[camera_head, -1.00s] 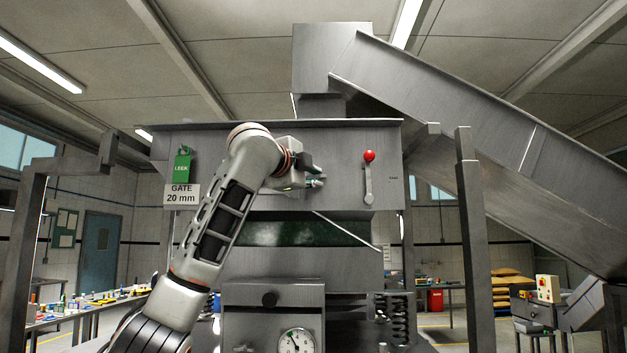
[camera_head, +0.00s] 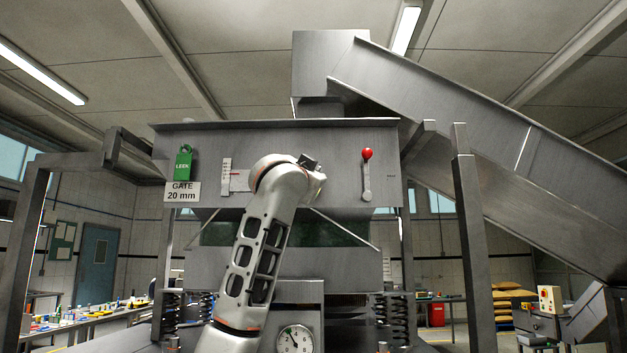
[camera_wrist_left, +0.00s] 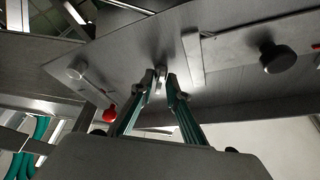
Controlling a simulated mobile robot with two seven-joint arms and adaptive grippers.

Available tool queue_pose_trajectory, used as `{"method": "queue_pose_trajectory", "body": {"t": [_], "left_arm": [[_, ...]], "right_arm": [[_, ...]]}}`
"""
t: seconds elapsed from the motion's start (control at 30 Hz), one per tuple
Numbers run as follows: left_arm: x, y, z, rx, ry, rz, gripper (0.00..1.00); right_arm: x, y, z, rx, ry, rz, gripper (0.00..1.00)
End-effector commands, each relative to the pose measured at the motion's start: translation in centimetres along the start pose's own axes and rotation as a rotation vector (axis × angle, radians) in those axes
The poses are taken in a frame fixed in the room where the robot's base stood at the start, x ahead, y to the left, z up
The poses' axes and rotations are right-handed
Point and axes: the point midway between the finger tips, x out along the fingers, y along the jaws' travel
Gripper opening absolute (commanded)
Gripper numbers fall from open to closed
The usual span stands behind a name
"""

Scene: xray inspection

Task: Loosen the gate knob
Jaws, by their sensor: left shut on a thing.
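The grey machine front carries a white GATE 20 mm sign (camera_head: 182,191) and, to its right, a pale scale strip and plate (camera_head: 227,176). My left gripper is turned toward the front right of the scale; my own wrist hides its fingers in the head view. In the left wrist view its green-sided fingers (camera_wrist_left: 163,84) are closed around a small pale metal piece (camera_wrist_left: 161,75) at the panel. I cannot tell for sure whether this piece is the gate knob. A dark round knob (camera_wrist_left: 277,57) sits apart from the fingers on a plate. My right gripper is out of view.
A lever with a red ball (camera_head: 367,154) is on the panel right of my left wrist. A green LEER tag (camera_head: 184,164) hangs at left. A sloping chute (camera_head: 480,130) and upright posts (camera_head: 468,230) stand at right. A dial gauge (camera_head: 294,339) is below.

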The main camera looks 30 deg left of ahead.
Motion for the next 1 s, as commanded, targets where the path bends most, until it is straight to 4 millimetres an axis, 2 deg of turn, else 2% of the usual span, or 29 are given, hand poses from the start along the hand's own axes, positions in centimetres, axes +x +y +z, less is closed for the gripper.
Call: {"method": "queue_pose_trajectory", "body": {"t": [0.03, 0.27, 0.9, 1.0], "left_arm": [[0.1, 0.7, 0.2, -0.040, -0.004, -0.009, 0.00], [0.1, 0.8, 0.0, -0.243, -0.004, -0.092, 0.00], [0.3, 0.8, -0.3, -0.780, -0.008, -0.318, 0.00], [0.3, 0.8, -0.3, -0.844, -0.007, -0.345, 0.00]], "right_arm": [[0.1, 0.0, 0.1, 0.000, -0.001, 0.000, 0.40], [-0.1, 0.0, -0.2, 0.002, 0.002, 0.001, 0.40], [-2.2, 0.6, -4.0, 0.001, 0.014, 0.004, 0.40], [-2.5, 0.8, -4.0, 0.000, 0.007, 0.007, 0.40]]}}
